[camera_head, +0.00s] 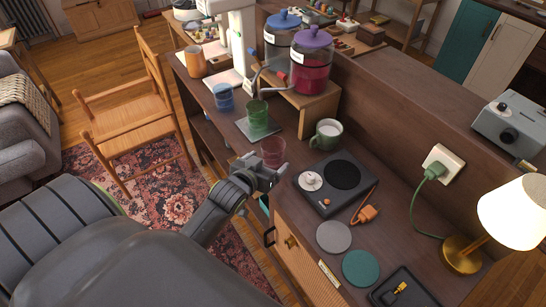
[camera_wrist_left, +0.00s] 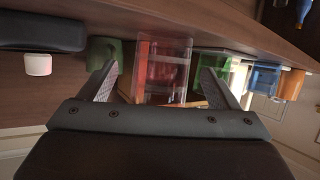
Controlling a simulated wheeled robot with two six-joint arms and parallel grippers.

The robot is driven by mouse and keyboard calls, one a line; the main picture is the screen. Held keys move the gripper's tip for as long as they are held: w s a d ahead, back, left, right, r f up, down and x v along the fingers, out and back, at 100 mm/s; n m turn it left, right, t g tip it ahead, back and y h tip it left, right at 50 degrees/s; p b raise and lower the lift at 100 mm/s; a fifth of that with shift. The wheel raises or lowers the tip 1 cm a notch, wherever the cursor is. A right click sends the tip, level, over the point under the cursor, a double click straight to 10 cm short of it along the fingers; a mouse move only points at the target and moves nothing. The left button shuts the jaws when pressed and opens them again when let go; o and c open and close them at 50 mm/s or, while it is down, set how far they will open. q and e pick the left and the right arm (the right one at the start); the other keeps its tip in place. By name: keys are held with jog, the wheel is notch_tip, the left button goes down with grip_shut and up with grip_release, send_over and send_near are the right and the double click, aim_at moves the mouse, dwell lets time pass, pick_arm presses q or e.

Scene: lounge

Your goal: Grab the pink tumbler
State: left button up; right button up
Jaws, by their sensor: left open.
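The pink tumbler (camera_head: 273,150) is a clear reddish cup standing on the dark wooden counter near its front edge. My left gripper (camera_head: 264,170) is just in front of it and hides its lower part. In the left wrist view the open fingers (camera_wrist_left: 159,78) are spread with the pink tumbler (camera_wrist_left: 163,62) showing between them. A gap is visible on each side of it. I cannot tell how deep it sits between the fingers. My right gripper is not in view.
Near the tumbler stand a green tumbler (camera_head: 258,115) on a coaster, a blue tumbler (camera_head: 223,97), a green mug (camera_head: 326,134) and a black device (camera_head: 334,184) with a dial. A wooden stand (camera_head: 303,107) holds drink dispensers. Coasters (camera_head: 334,236) lie farther right.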

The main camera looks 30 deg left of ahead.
pick_arm(q)
jog(key=shift+p+x, duration=0.45)
jog(key=shift+x, duration=2.1)
jog(key=shift+s+a, duration=0.1)
jog(key=c, duration=1.2)
